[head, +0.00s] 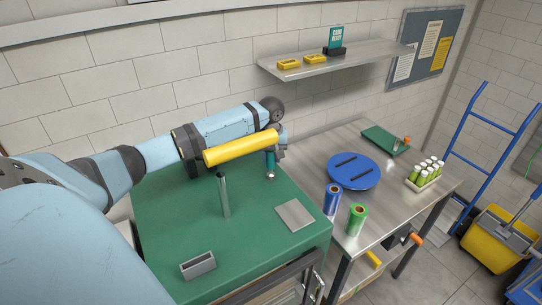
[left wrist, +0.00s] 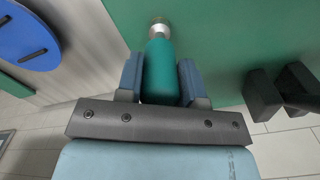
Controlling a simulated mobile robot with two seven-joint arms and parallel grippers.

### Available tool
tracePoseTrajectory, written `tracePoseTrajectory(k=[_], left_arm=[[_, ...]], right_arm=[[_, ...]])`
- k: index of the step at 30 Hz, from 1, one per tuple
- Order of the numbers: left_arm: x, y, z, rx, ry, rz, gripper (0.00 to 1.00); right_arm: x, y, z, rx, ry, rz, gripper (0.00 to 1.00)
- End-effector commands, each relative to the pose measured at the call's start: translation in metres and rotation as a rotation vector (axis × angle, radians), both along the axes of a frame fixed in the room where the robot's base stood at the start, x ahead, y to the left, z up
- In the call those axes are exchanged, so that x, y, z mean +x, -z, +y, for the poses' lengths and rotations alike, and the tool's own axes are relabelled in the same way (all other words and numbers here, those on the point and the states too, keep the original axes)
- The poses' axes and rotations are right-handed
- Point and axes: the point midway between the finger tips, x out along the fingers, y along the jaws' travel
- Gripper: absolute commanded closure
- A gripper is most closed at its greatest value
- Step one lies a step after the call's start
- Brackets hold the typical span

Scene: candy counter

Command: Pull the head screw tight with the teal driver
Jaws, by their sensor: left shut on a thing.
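The teal driver (left wrist: 160,75) stands between the two fingers of my left gripper (left wrist: 158,82), which is shut on its handle. In the left wrist view a round metal part (left wrist: 159,27) shows at the driver's far end, against the green surface. I cannot tell whether it belongs to the driver or is the head screw. In the head view the driver (head: 270,162) shows upright below my left gripper (head: 279,148), near the back right of the green bench top (head: 165,225). My right gripper is not in view.
The steel table (head: 325,150) at right holds a blue disc (head: 352,171), a blue roll (head: 332,200) and a green roll (head: 356,220). A shelf (head: 340,58) hangs behind.

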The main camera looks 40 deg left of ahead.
Motion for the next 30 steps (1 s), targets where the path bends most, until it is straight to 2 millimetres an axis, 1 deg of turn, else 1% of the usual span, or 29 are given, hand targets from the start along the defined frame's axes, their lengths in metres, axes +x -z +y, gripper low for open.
tracePoseTrajectory(k=[7, 12, 18, 23, 28, 29, 30], left_arm=[[-0.0001, 0.0001, -0.0001, 0.0, 0.016, 0.0, 0.98], [-0.0002, 0.0001, 0.0001, 0.0, 0.101, 0.0, 0.98], [-0.0001, 0.0001, 0.0, 0.0, 0.104, 0.0, 0.98], [-0.0003, 0.0, 0.0001, 0.0, 0.187, 0.0, 0.98], [-0.0003, 0.0001, 0.0001, 0.0, 0.191, 0.0, 0.98], [-0.0003, 0.0001, 0.0001, 0.0, 0.191, 0.0, 0.72], [-0.0003, 0.0001, 0.0001, 0.0, 0.191, 0.0, 0.82]], right_arm=[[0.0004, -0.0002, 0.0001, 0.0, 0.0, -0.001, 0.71], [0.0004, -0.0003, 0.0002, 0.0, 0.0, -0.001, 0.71], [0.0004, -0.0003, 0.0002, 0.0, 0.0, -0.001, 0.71], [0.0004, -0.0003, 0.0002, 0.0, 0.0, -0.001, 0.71], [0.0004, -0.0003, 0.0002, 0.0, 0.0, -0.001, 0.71], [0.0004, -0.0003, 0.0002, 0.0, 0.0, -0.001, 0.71], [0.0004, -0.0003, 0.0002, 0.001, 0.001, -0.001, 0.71]])
